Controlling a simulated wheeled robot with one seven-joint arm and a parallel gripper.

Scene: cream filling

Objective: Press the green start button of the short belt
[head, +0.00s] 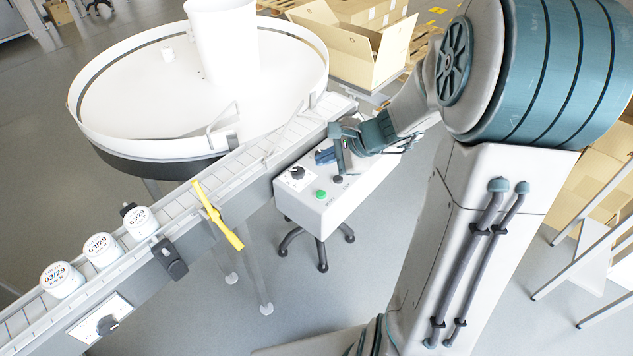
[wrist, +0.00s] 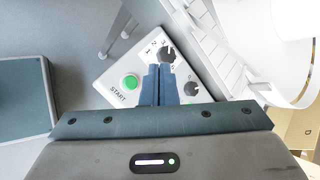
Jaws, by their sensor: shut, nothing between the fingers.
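The green start button (head: 321,194) sits on the top face of a white control box (head: 318,218) beside the short belt (head: 270,143). In the wrist view the green button (wrist: 130,82) lies left of my fingers, with the word START printed next to it. My gripper (head: 322,156) is over the far part of the box in the head view. In the wrist view its blue fingers (wrist: 158,72) are together and empty, pointing at the panel near a black dial (wrist: 166,54). The fingers look apart from the button. I cannot tell their exact height above the panel.
A second black knob (wrist: 192,89) is right of the fingers. A round white turntable (head: 200,100) stands behind the belt. White jars (head: 102,249) stand on the belt at the left, and a yellow bar (head: 217,215) crosses it. Open cardboard boxes (head: 352,50) are behind.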

